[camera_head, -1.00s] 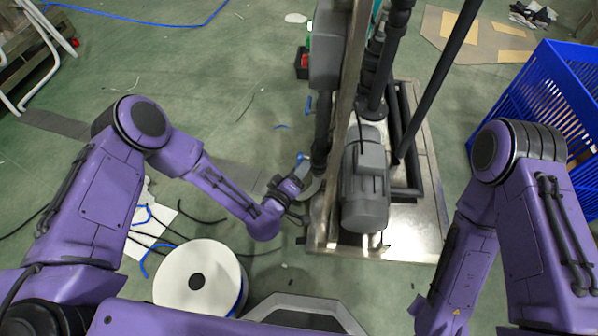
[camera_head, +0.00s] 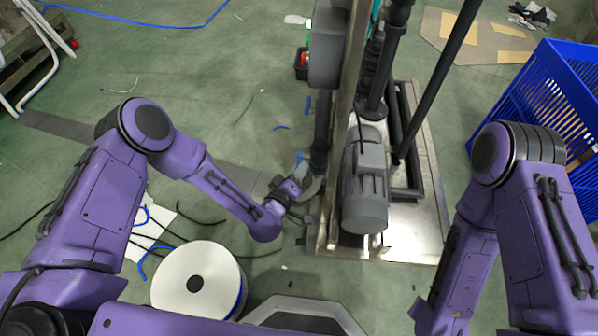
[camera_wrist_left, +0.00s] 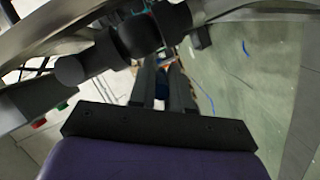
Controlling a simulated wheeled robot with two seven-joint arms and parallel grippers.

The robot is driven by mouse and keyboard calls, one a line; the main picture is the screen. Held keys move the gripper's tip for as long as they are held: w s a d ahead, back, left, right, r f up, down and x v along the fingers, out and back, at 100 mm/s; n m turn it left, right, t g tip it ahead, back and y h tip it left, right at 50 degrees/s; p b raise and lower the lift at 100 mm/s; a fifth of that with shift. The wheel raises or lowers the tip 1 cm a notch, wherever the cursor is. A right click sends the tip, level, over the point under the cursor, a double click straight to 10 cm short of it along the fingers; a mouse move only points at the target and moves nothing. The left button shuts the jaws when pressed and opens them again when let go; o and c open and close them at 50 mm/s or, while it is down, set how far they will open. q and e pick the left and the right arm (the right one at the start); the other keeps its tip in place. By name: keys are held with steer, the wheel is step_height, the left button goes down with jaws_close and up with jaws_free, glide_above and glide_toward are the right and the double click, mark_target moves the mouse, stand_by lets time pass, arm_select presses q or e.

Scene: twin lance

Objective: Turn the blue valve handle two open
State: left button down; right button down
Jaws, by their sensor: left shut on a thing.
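The blue valve handle (camera_head: 299,157) shows as a small blue piece at the left side of the pump frame, beside a dark vertical pipe (camera_head: 321,130). My left gripper (camera_head: 301,178) is at the handle and hides most of it. In the left wrist view, the two dark fingers (camera_wrist_left: 164,82) reach forward, and a little blue of the handle shows between and beyond their tips. The left gripper is shut on the handle. The handle's exact angle is hard to tell. My right gripper is out of view; only the right arm shows.
A grey motor (camera_head: 365,185) sits on a metal base plate (camera_head: 412,236) right of the valve. A white cable spool (camera_head: 222,272) stands on the floor at front left. A blue crate (camera_head: 545,95) is at the right. Open green floor lies left of the pump.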

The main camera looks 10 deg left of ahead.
arm_select(q)
steer(key=shift+w+a+f+m+t+h+b, duration=0.15)
steer(key=shift+f+m+t+h+b, duration=0.25)
steer(key=shift+t+b, duration=1.05)
steer(key=shift+w+d+f+m+t+h+b, duration=0.1)
steer(key=shift+w+f+m+t+h+b, duration=0.25)
steer(key=shift+b, duration=2.05)
steer(key=shift+w+a+f+m+t+h+b, duration=0.1)
steer(key=shift+f+m+t+h+b, duration=0.35)
steer(key=shift+t+b, duration=1.05)
steer(key=shift+g+b, duration=0.4)
steer(key=shift+b, duration=0.05)
steer(key=c, duration=1.1)
jaws_free()
steer(key=shift+a, duration=0.1)
steer(key=shift+s, duration=0.15)
steer(key=p+v, duration=0.1)
steer(key=v, duration=0.9)
steer(key=shift+s+f, duration=0.1)
steer(key=shift+s, duration=0.1)
